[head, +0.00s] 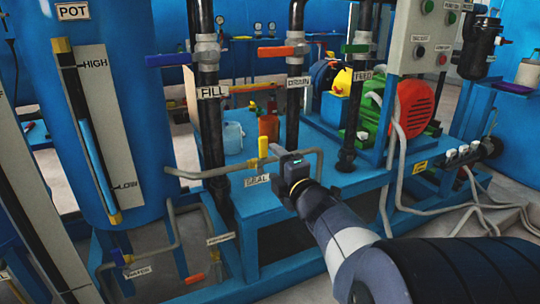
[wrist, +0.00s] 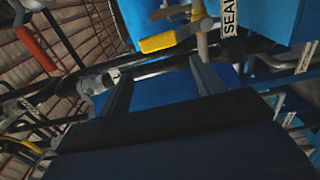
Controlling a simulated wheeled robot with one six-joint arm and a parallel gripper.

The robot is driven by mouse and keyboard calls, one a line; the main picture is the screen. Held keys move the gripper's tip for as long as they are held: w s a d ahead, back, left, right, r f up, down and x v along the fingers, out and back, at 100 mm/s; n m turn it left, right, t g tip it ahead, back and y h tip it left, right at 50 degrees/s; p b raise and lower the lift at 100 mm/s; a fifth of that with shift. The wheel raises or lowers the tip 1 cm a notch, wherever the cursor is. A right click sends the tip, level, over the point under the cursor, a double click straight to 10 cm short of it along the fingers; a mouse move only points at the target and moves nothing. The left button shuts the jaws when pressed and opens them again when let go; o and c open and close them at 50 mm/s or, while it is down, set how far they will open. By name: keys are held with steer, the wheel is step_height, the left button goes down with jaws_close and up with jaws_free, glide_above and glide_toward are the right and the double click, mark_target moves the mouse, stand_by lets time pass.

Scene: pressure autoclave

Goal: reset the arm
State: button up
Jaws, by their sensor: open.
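My arm reaches in from the lower right of the head view. My gripper (head: 286,160) is at its end, beside the yellow SEAL valve handle (head: 262,147) and just right of it in that view. In the wrist view, my gripper (wrist: 165,80) has its two fingers spread apart with nothing held between them. The yellow handle also shows in the wrist view (wrist: 158,43), beyond the fingertips and clear of them. The SEAL label (head: 257,180) hangs below the valve, partly beside my gripper.
Black vertical pipes carry a red handle (head: 275,51), a blue handle (head: 168,60) and a green handle (head: 357,49). The blue POT tank (head: 150,130) stands left.

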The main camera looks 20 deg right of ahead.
mark_target(261, 149)
steer(key=shift+s, duration=0.3)
steer(key=w+b, duration=0.2)
steer(key=w, duration=0.9)
steer(key=shift+a+b, duration=0.15)
steer(key=shift+b, duration=0.15)
steer(key=shift+s, duration=0.1)
